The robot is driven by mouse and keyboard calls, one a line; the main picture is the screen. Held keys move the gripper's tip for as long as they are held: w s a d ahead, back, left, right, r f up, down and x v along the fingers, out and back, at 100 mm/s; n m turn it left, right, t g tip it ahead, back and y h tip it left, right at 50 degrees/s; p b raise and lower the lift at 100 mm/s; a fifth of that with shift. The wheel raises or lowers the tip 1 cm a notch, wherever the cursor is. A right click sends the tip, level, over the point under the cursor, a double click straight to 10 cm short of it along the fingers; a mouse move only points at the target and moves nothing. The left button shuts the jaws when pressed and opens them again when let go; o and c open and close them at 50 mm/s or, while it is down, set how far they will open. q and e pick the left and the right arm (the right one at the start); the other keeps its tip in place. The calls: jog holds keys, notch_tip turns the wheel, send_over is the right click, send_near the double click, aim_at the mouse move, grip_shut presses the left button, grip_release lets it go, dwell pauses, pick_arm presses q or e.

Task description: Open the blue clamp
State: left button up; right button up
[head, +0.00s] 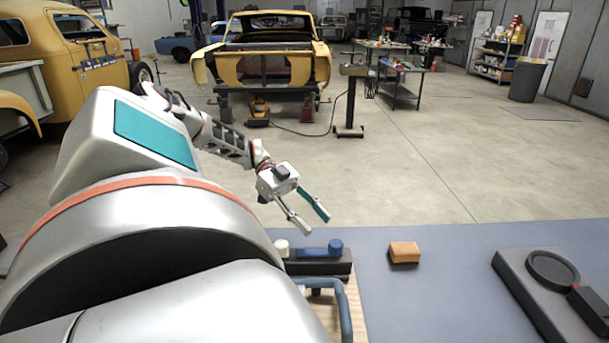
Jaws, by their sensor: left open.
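The blue clamp (318,252) sits on the work surface at the lower middle of the head view. Its blue bar lies flat along a dark block and has a round blue knob at the right end. A pale round knob (283,247) stands at its left end. My left gripper (317,224) is open and empty, its two fingers spread and pointing down and right. In the picture it hangs just above the clamp and looks apart from it. My own arm covers the area left of the clamp. My right gripper is not in view.
A grey-blue table top (440,275) carries an orange-brown block (404,252) right of the clamp. A dark grey fixture (535,300) with a round ring lies at the far right. A blue-grey curved handle (325,285) and a wooden edge show below the clamp. The table between block and fixture is clear.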

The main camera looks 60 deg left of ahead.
pick_arm(q)
jog(key=shift+v, duration=1.65)
